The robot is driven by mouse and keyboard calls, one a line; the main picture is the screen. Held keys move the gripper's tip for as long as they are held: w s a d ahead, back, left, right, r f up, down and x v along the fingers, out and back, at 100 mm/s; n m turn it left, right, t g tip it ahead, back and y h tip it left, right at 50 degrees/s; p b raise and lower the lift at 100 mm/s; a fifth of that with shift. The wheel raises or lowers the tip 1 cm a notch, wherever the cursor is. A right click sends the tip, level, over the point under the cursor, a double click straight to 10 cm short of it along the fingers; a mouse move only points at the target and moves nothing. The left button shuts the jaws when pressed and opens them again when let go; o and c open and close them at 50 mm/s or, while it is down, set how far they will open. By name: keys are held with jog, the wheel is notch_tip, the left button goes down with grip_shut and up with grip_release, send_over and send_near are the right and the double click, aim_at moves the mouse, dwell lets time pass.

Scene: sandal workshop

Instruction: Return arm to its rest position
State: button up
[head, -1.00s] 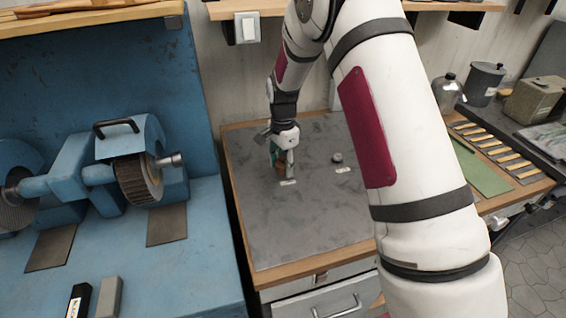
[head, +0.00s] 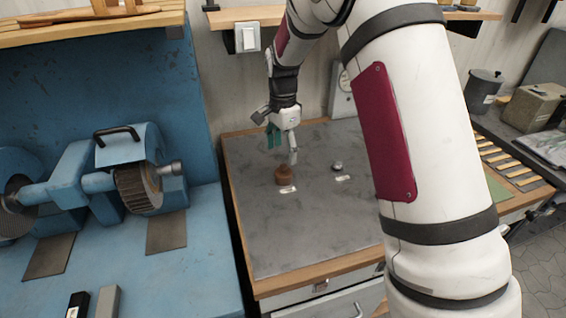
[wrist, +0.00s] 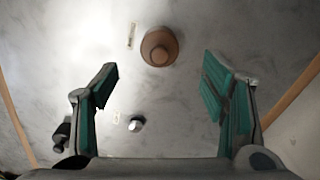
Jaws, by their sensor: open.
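My gripper (head: 282,145) is above the grey bench top (head: 300,225), open and empty. In the wrist view its two green-padded fingers (wrist: 160,88) stand wide apart with nothing between them. A brown round knobbed object (head: 284,176) stands on the bench just below the gripper in the head view. It also shows beyond the fingertips in the wrist view (wrist: 160,47), apart from them. My white arm reaches across the right of the head view and hides part of the bench.
A small metal piece (head: 337,167) stands on the bench beside small pale labels (head: 343,178). A blue grinding machine (head: 100,170) stands at left. A wooden shelf (head: 265,14) hangs behind the arm. A grey canister (head: 484,88) and a box (head: 532,106) stand at right.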

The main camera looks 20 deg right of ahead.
jog(key=s+r+n+t, duration=0.2)
jog(key=s+r+n, duration=0.5)
jog(key=s+r, duration=0.95)
jog(key=s+r+n+t, duration=0.3)
jog(key=s+n, duration=0.4)
jog(key=s, duration=1)
jog(key=shift+s+d+n, duration=0.2)
jog(key=shift+n, duration=0.2)
